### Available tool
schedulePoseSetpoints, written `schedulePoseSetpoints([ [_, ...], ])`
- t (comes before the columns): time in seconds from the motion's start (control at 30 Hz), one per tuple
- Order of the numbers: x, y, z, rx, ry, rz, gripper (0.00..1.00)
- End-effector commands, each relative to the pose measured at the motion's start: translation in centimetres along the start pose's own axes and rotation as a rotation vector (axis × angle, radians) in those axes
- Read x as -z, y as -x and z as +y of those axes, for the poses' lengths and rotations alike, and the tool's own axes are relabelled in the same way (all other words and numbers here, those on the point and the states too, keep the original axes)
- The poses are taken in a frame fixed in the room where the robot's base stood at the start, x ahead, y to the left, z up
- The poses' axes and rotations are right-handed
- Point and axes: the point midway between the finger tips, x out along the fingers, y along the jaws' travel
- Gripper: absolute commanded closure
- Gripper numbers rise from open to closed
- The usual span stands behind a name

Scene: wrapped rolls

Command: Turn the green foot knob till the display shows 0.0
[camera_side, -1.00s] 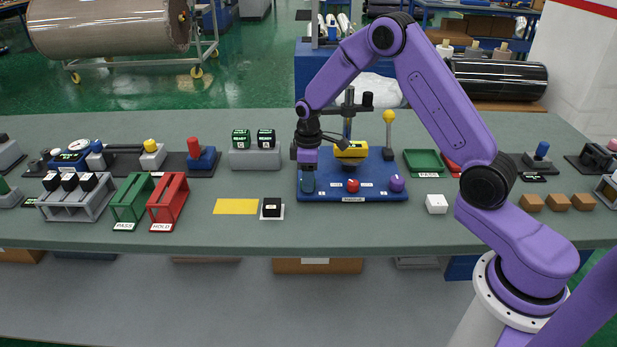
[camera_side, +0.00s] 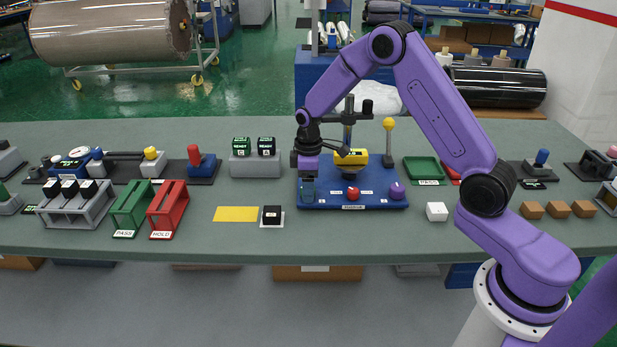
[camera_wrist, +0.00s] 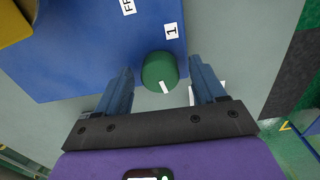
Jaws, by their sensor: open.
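The green knob (camera_wrist: 160,72) stands at the edge of the blue base plate (camera_wrist: 95,50), beside a label reading 1. A white mark on its side points toward my gripper's palm. My gripper (camera_wrist: 163,85) is open, with one blue finger on each side of the knob and visible gaps to it. In the side view my gripper (camera_side: 308,188) points down over the left front corner of the plate, and its fingers largely hide the knob. A yellow unit (camera_side: 350,157) sits on a dark mount above the plate. I cannot read any display value.
A red knob (camera_side: 352,194) and a purple knob (camera_side: 397,191) stand along the plate's front. A dark post (camera_side: 348,125) rises behind the yellow unit.

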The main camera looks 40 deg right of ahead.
Motion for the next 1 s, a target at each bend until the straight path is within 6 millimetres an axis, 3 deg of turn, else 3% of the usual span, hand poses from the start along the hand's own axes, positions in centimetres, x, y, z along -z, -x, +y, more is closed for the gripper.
schedulePoseSetpoints([
  [0.17,0.1,1.5,0.1,-0.002,0.000,0.003,0.31],
  [0.7,0.1,12.6,0.1,-0.004,-0.001,0.005,0.31],
  [1.0,0.1,16.7,0.0,-0.002,0.000,0.002,0.31],
])
